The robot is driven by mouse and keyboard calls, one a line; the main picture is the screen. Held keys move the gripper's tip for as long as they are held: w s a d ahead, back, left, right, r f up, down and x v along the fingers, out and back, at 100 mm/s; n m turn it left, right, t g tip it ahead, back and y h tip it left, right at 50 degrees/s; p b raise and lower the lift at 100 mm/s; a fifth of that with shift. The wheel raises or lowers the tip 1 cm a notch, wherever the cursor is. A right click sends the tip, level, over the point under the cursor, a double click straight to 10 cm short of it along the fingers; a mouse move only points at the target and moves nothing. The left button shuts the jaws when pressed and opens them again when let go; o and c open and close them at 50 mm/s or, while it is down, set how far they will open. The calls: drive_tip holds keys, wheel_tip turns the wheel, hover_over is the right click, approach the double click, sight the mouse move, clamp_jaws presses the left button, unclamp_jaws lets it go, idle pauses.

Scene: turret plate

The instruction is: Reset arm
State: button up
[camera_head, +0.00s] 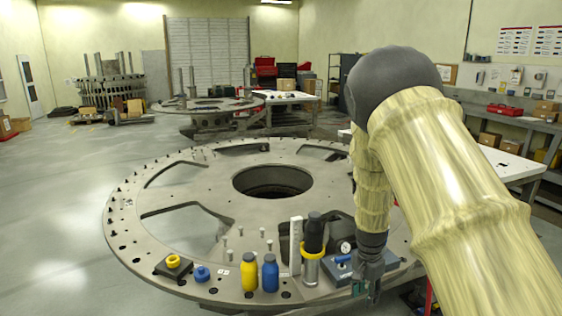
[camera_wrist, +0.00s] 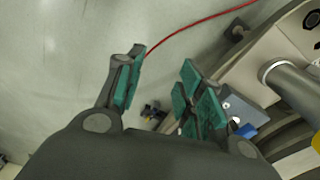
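My arm comes in from the right in the head view and bends down at a dark elbow joint. My gripper (camera_head: 368,286) hangs at the front right rim of the large round turret plate (camera_head: 180,240). In the wrist view, the two green-padded fingers of my gripper (camera_wrist: 160,92) stand apart with nothing between them. The plate's edge (camera_wrist: 235,60) shows at the right of the wrist view. My forearm hides part of the plate's right side in the head view.
Yellow bottle (camera_head: 249,271), blue bottle (camera_head: 270,273), dark cylinder with yellow ring (camera_head: 312,250) and blue box with gauge (camera_head: 340,266) stand on the plate's front. A red cable (camera_wrist: 195,25) crosses the floor. A bench (camera_head: 510,165) stands at right.

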drive_tip(key=s+d+f+n+b, duration=0.25)
drive_tip(key=s+f, duration=0.75)
drive_tip(key=f, duration=0.5)
drive_tip(key=s+a+f+n+b, duration=0.1)
drive_tip(key=s+f+n, duration=0.2)
drive_tip(key=s+f, duration=0.55)
drive_tip(key=s+f+n+b, duration=0.15)
drive_tip(key=s+f, duration=0.35)
drive_tip(key=s, duration=0.7)
drive_tip(key=s+a+f+n, duration=0.1)
drive_tip(key=s+a+n, duration=0.1)
drive_tip(key=s, duration=0.5)
drive_tip(key=s+a+f+n, duration=0.1)
drive_tip(key=s+a+n, duration=0.1)
drive_tip(key=s, duration=0.5)
drive_tip(key=shift+f+y+b, duration=0.2)
drive_tip(key=shift+y+b, duration=0.1)
drive_tip(key=shift+b, duration=0.05)
drive_tip(key=shift+w, duration=0.1)
